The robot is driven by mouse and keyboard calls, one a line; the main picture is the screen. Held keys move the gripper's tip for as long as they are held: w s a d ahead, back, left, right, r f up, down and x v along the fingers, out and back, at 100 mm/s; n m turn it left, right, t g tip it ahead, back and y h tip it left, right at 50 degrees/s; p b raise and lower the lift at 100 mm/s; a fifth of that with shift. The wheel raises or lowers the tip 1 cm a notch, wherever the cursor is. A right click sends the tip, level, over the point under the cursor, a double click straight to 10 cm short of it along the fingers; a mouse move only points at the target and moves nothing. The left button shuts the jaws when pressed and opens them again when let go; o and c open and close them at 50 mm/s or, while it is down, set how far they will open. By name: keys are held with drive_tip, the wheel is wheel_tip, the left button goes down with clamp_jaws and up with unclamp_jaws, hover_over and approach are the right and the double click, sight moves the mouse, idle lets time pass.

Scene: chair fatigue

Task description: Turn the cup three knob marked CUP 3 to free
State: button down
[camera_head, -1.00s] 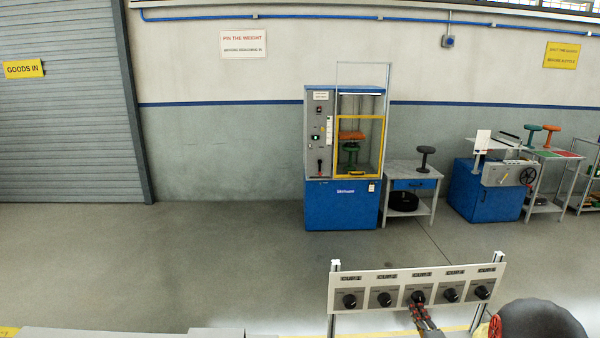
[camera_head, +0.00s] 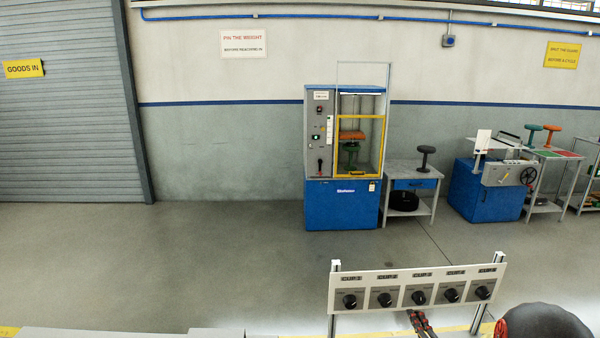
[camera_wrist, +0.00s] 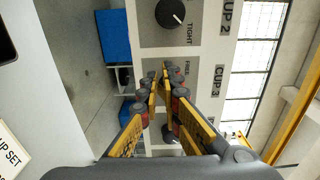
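The CUP 3 knob (camera_head: 418,297) is the black middle knob on a pale upright panel (camera_head: 450,275). Its pointer is too small to read in the head view. In the wrist view, the CUP 3 label (camera_wrist: 219,80) and the FREE mark (camera_wrist: 185,62) show, while my fingers hide most or all of the knob. My gripper (camera_head: 416,315) is just below the knob and apart from it in the head view. In the wrist view, my gripper (camera_wrist: 164,78) has its yellow fingers a narrow gap apart, with nothing visible held.
The CUP 2 knob (camera_wrist: 170,12), with a TIGHT mark, is close beside my fingertips. Another black knob (camera_head: 450,295) is close on the other side. Open floor lies behind the panel.

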sight(420, 304)
drive_tip(key=s, duration=0.3)
drive_tip(key=shift+d, duration=0.15)
drive_tip(key=w+r+m, duration=0.1)
drive_tip(key=m, duration=0.1)
drive_tip(key=w+r+m+b, duration=0.1)
drive_tip(key=w+m, duration=0.1)
drive_tip(key=w+r+m+b, duration=0.1)
drive_tip(key=r+m, duration=0.1)
drive_tip(key=shift+w+d+r, duration=0.1)
drive_tip(key=shift+w+d, duration=0.2)
drive_tip(key=shift+d, duration=0.1)
drive_tip(key=shift+w+r, duration=0.1)
drive_tip(key=shift+w, duration=0.45)
idle(0.3)
drive_tip(key=shift+w+d+f, duration=0.1)
drive_tip(key=shift+d+f, duration=0.05)
drive_tip(key=shift+f, duration=0.25)
idle(0.7)
